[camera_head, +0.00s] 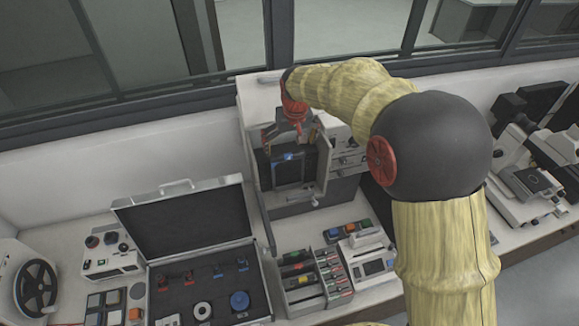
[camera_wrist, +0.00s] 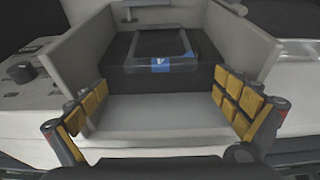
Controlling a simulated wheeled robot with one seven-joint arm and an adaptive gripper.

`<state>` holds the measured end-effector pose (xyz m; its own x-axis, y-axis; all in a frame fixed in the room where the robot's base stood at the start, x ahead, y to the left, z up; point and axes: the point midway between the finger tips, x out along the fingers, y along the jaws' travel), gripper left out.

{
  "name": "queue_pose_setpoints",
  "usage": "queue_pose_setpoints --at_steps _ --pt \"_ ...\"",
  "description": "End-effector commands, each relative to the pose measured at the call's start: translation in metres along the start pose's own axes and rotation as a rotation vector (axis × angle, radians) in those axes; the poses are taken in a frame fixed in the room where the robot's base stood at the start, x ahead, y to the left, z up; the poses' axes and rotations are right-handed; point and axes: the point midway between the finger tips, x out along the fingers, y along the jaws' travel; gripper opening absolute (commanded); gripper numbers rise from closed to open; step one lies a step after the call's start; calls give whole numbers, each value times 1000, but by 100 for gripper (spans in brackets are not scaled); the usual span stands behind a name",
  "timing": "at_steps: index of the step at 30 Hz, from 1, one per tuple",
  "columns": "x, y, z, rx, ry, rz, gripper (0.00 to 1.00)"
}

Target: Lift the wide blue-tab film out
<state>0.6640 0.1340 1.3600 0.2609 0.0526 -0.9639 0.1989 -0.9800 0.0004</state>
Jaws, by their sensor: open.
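The blue-tab film (camera_wrist: 159,44) lies on a dark block inside the grey press in the wrist view. In the head view the blue tab (camera_head: 289,156) shows on the dark panel below my gripper. My gripper (camera_wrist: 166,118) is open, with its yellow-padded fingers spread wide and nothing between them. The film sits beyond the fingertips, apart from them. In the head view my gripper (camera_head: 293,130) is at the press opening, partly hidden by my red wrist.
Grey press walls (camera_wrist: 83,45) stand on both sides of the film. An open case (camera_head: 190,225) with several small parts is at the left. A rack of coloured-tab pieces (camera_head: 299,272) stands below the press. Windows are behind.

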Motion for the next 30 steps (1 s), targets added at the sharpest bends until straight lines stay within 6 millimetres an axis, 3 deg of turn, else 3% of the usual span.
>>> queue_pose_setpoints --at_steps 12,21,30 --pt "49 -1 1 0 -2 0 100" --pt "54 -1 1 0 1 0 100" --pt "54 -1 1 0 1 0 83"
